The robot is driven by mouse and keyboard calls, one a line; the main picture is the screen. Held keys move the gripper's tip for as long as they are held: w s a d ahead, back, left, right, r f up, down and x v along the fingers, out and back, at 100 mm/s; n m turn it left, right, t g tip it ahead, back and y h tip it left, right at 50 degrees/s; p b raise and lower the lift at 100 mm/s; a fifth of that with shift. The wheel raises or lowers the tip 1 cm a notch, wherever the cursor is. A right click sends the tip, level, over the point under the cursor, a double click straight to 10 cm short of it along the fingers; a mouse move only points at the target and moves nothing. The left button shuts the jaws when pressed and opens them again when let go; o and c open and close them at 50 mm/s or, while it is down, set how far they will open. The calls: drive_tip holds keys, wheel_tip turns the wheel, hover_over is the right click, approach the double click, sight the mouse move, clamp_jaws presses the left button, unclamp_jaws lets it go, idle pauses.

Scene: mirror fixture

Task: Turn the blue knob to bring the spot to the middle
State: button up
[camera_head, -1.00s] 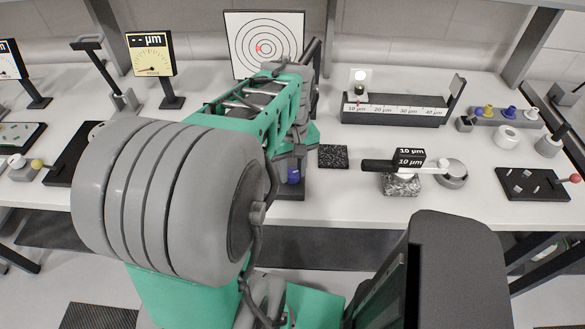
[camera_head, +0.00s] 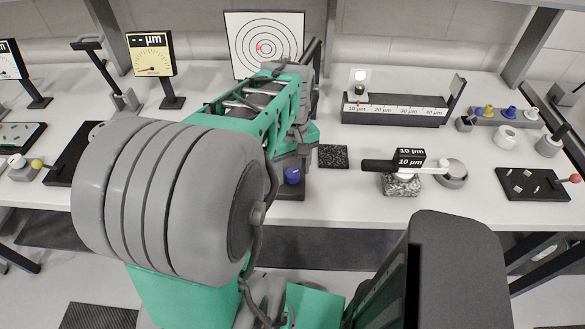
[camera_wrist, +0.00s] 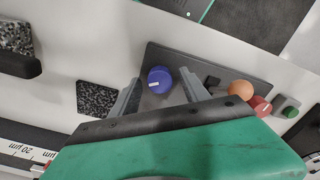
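The blue knob (camera_head: 292,175) shows just below the end of my arm in the head view. In the wrist view the blue knob (camera_wrist: 159,80) has a white pointer mark and sits on a dark grey plate (camera_wrist: 212,70). My gripper (camera_wrist: 160,75) is open, with one finger to each side of the knob and a gap to each; I cannot tell its height above it. In the head view a white target board (camera_head: 290,66) with black rings stands at the back. A red spot (camera_head: 258,48) lies on it, a little left of the rings' middle.
A speckled black square (camera_head: 333,156) lies right of the knob. A 10 µm block (camera_head: 409,158) stands farther right.

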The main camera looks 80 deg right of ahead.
sight(293, 173)
wheel_tip(293, 173, up, 8)
drive_tip(key=shift+f, duration=0.1)
idle(0.4)
